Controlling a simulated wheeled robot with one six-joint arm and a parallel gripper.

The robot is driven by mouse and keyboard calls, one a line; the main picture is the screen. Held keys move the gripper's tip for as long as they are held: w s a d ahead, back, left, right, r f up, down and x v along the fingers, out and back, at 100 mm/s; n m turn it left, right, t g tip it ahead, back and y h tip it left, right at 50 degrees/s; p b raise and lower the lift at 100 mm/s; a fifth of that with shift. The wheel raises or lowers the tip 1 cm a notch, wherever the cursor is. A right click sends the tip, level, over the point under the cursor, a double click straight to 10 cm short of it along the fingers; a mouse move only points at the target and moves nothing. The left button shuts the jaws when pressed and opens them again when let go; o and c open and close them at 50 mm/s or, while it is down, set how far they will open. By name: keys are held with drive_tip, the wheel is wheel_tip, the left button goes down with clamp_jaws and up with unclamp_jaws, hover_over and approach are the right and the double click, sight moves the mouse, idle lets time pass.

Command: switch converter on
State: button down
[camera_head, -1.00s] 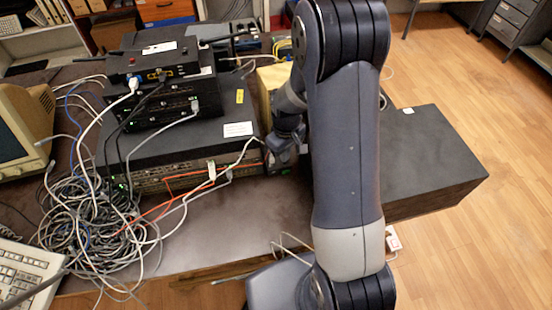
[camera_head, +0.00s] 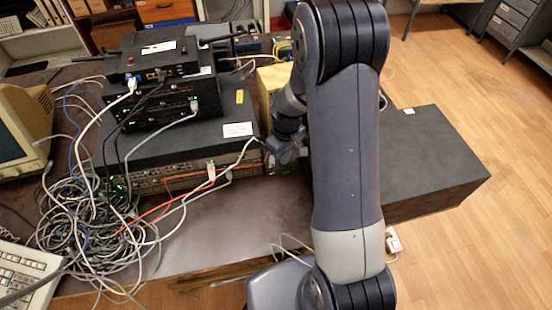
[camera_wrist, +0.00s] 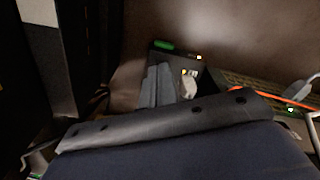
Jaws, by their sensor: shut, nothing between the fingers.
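In the wrist view a small dark box (camera_wrist: 175,58), which looks like the converter, stands beside the rack units. A green lit rocker switch (camera_wrist: 163,45) shows at its far edge, with a small pale light near it and a white plug (camera_wrist: 190,85) at its near side. My gripper (camera_wrist: 158,82) is shut and empty, its grey fingers over the near part of the box. I cannot tell whether they touch it. In the head view my gripper (camera_head: 286,154) is at the right end of the stacked equipment, and my arm and gripper hide most of the box.
A stack of black network units (camera_head: 170,130) with several plugged cables stands left of my gripper. A cable tangle (camera_head: 85,220) lies at the left, by a monitor (camera_head: 22,125) and keyboard (camera_head: 28,272). A large black box (camera_head: 430,150) is at the right. The table front is mostly clear.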

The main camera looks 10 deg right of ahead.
wheel_tip(320, 180, up, 7)
drive_tip(key=p, duration=0.4)
drive_tip(key=shift+f, duration=0.15)
